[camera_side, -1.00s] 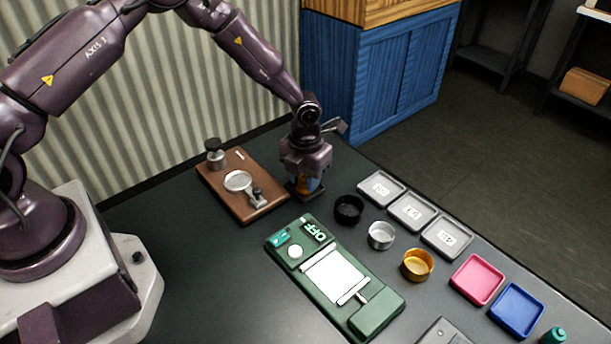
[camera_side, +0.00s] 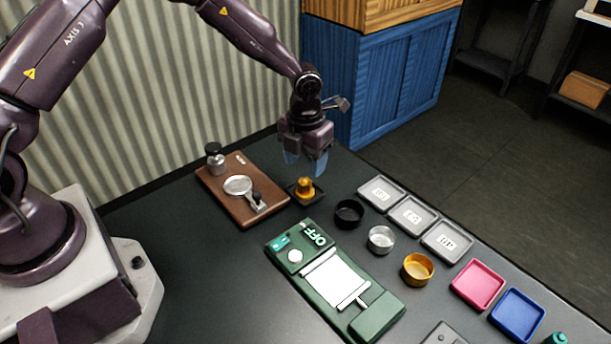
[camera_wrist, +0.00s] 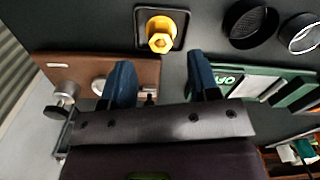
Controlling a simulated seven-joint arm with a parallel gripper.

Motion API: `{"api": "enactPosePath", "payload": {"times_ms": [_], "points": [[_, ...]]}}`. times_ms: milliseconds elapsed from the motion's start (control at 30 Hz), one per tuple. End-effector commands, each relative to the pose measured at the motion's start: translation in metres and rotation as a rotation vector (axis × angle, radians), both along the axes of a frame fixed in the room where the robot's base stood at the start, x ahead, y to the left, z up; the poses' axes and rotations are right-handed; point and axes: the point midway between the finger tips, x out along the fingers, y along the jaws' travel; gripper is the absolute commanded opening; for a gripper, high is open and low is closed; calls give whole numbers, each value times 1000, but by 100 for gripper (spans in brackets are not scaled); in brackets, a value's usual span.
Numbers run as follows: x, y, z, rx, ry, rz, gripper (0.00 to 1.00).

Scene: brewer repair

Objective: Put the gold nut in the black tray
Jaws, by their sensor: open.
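The gold nut (camera_side: 305,186) sits in the small black tray (camera_side: 291,197), just right of the brown board. In the wrist view the gold nut (camera_wrist: 160,34) rests inside the black tray (camera_wrist: 141,44), with the tray's rim showing around it. My gripper (camera_side: 306,172) is open and empty above the nut and tray. Its two blue fingers also show in the wrist view (camera_wrist: 160,75), spread apart, with the nut clear of them.
The brown board (camera_side: 232,205) with metal parts lies left of the tray. A black cup (camera_side: 349,213), a silver cup (camera_side: 381,239) and a gold cup (camera_side: 417,269) stand to the right. The green device (camera_side: 335,280) is in front. Grey, pink and blue trays line the right edge.

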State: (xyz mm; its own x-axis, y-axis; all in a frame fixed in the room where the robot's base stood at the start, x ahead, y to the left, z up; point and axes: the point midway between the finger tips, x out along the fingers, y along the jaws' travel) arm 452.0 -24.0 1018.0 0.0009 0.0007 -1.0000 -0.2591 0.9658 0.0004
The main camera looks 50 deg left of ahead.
Motion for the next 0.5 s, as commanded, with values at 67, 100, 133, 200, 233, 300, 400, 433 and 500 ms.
{"api": "enactPosePath", "payload": {"times_ms": [67, 100, 133, 200, 233, 300, 400, 433, 500], "points": [[1, 0, 18, 0, -4, 1, 55], [0, 0, 26, 0, -3, 1, 55], [0, 0, 31, 0, -3, 1, 55], [0, 0, 41, 0, -2, 0, 55], [0, 0, 45, 0, -2, 0, 55], [0, 0, 52, -1, -1, 0, 55], [0, 0, 57, -1, 0, 0, 55], [0, 0, 58, -1, 1, 0, 55], [0, 0, 59, -1, 1, 0, 55]]}}
